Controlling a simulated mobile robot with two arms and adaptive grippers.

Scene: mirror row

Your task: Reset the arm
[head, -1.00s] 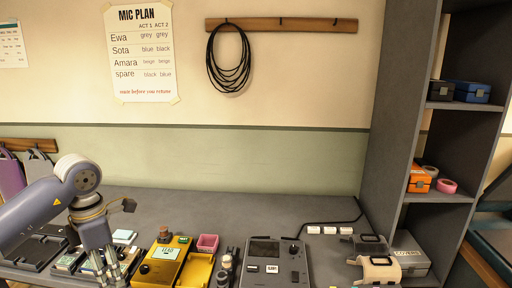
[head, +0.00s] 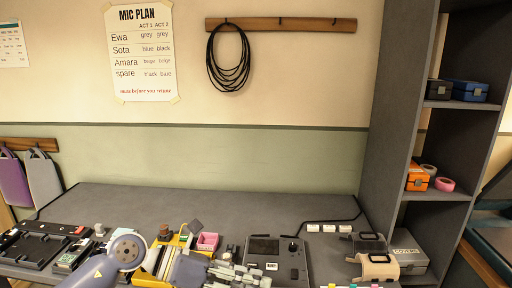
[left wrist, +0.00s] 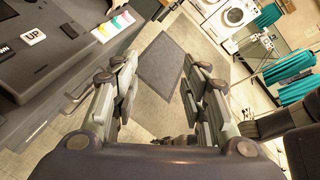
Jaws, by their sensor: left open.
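My left arm comes in at the bottom left of the head view, low over the front of the grey desk (head: 330,210). My left gripper (head: 240,274) points to the right, in front of the yellow device (head: 152,262) and the dark grey console (head: 265,249), partly covering the yellow device. In the left wrist view the left gripper (left wrist: 163,82) has its two fingers wide apart, with only floor visible between them. It holds nothing. My right gripper does not show in either view.
A pink tray (head: 207,241), black dock (head: 42,247) and beige headset-like item (head: 378,267) stand on the desk. A grey shelf (head: 437,196) rises at right. The left wrist view shows a dark floor mat (left wrist: 164,70) and washing machine (left wrist: 231,15).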

